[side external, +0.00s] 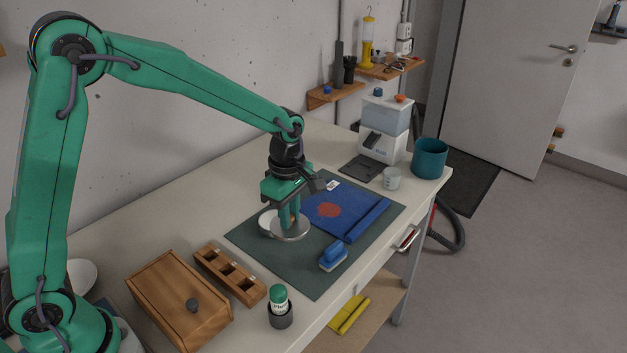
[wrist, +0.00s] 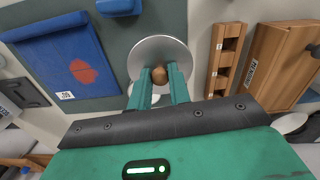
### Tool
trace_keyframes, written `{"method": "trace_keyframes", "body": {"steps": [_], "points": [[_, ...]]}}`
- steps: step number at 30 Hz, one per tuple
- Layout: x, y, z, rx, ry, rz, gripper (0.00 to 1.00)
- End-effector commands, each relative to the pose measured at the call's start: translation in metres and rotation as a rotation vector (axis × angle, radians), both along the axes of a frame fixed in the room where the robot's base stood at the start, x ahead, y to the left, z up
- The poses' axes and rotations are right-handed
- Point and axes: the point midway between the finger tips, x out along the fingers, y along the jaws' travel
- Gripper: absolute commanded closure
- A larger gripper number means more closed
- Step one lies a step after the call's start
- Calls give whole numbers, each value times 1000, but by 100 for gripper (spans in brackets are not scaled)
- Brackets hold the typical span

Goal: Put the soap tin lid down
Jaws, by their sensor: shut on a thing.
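The soap tin lid is a round silver metal disc (side external: 291,229) with a small brown wooden knob (wrist: 159,75). My gripper (side external: 289,217) is shut on the knob, with one finger on either side of it in the wrist view (wrist: 160,82). The lid is roughly level, over the left part of the dark green mat (side external: 310,276). I cannot tell whether it touches the mat or hangs a little above it. A round white thing (side external: 265,222), perhaps the soap tin, shows just left of the lid, partly hidden behind it and my fingers.
A blue cloth (side external: 352,205) with a red patch lies right of the lid. A blue brush (side external: 333,257) lies in front. A slotted wooden rack (side external: 228,274), wooden box (side external: 178,300) and green-capped bottle (side external: 279,298) stand front left. Bare mat lies between lid and brush.

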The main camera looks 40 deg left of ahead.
Motion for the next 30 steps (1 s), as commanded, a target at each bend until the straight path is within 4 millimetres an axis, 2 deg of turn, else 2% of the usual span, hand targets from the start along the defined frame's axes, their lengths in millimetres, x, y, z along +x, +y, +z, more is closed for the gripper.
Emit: {"method": "trace_keyframes", "body": {"steps": [6, 14, 17, 24, 30], "points": [[0, -1, -4, 0, 1, -93, 100], [0, -1, -8, 0, 2, -103, 100], [0, -1, -17, 1, 3, -102, 100], [-1, 0, -50, 1, 4, -101, 100], [0, 0, -66, 0, 2, -101, 100]]}}
